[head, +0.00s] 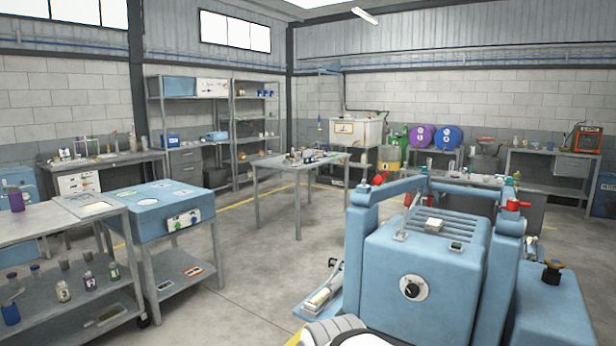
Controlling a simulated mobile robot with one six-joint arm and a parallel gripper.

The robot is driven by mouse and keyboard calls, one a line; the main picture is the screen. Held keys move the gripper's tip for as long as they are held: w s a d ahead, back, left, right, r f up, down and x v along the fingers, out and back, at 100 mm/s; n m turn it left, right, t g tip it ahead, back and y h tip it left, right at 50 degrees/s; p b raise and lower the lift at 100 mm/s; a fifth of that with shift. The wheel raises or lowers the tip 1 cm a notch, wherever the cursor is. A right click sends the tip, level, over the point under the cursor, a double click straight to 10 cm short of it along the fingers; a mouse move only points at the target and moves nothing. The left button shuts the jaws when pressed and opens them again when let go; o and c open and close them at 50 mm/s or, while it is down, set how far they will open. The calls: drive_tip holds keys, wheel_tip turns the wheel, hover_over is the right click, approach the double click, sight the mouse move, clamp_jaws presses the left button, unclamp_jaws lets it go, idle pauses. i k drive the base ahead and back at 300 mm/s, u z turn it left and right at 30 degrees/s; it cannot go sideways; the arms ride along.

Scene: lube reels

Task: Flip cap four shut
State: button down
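I cannot make out a cap marked four in the head view. A big blue machine (415,262) stands close in the right foreground, with a black knob on its front and slats on top. A red-handled fitting (516,204) sits on its right side and another red part (378,180) at its upper left. Any flip caps are too small or hidden to tell. My gripper is not in view. A white and grey rounded part at the bottom edge may be mine, but I cannot tell.
A grey table (300,162) with small items stands mid-room. A blue cabinet (150,205) and a shelf of bottles (75,290) are at the left. Purple and blue drums (447,138) stand on the far right side. The floor (250,275) left of the machine is mostly clear.

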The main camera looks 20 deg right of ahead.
sight(379, 180)
drive_tip(key=z, duration=0.35)
drive_tip(key=i, duration=1.1)
drive_tip(key=z, duration=0.85)
